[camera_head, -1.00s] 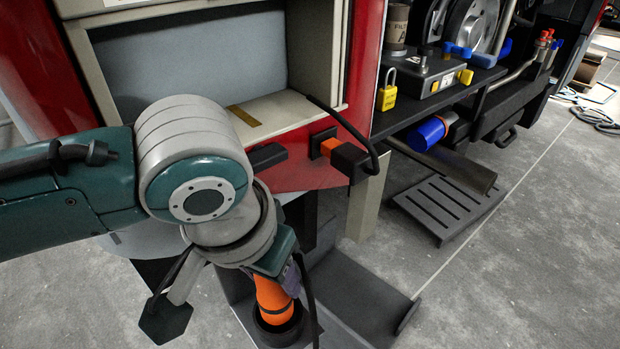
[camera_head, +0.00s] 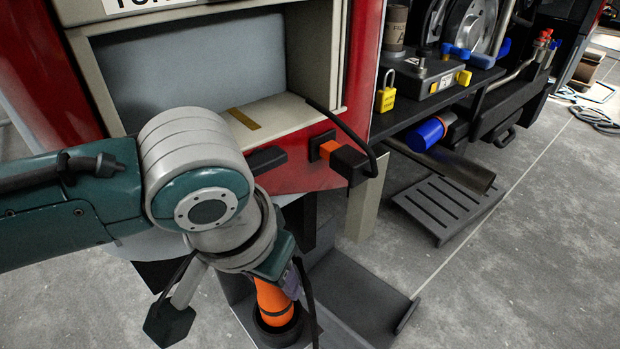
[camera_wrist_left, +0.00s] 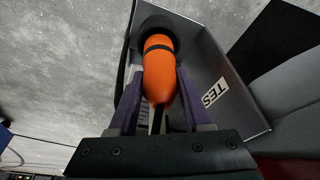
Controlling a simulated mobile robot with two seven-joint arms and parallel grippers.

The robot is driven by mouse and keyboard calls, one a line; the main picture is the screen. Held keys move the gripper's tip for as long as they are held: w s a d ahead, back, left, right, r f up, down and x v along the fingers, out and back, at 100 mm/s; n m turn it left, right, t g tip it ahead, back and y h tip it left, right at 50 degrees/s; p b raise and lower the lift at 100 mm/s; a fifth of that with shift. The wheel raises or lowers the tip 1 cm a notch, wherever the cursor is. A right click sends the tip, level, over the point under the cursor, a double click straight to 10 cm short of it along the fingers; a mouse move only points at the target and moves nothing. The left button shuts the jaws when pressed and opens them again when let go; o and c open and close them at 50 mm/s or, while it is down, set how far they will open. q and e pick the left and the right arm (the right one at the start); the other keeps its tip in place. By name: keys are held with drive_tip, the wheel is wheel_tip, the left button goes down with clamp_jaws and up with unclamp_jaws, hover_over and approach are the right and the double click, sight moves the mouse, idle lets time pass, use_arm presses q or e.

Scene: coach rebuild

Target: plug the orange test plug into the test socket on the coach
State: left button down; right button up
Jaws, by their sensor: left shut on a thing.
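The orange test plug (camera_head: 273,302) is upright in the head view, at the bottom centre, with a dark band around it. My left gripper (camera_wrist_left: 158,84) is shut on it, its purple fingers on either side; the wrist largely hides them in the head view (camera_head: 278,277). The plug's far end meets a wide black round collar or cup (camera_wrist_left: 153,25) at a grey bracket with a label (camera_wrist_left: 214,92) reading "TES". I cannot tell whether the collar belongs to plug or bracket. No test socket is clearly identifiable. My right gripper is not in view.
A black connector with an orange part (camera_head: 329,149) and a looped cable sits on the red coach panel. A yellow padlock (camera_head: 386,95) and a blue cylinder (camera_head: 431,131) are at the shelf to the right. A slatted step (camera_head: 450,205) stands over open grey floor.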

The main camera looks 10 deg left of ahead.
sight(274, 294)
use_arm(q)
drive_tip(key=shift+f+b, duration=0.85)
drive_tip(key=shift+f, duration=0.5)
idle(0.6)
drive_tip(key=shift+r+p, duration=0.25)
drive_tip(key=shift+p, duration=0.3)
drive_tip(key=shift+f, duration=0.1)
idle(0.6)
drive_tip(key=shift+p, duration=0.55)
idle(0.4)
drive_tip(key=shift+f+b, duration=0.5)
drive_tip(key=shift+f, duration=0.15)
idle(0.4)
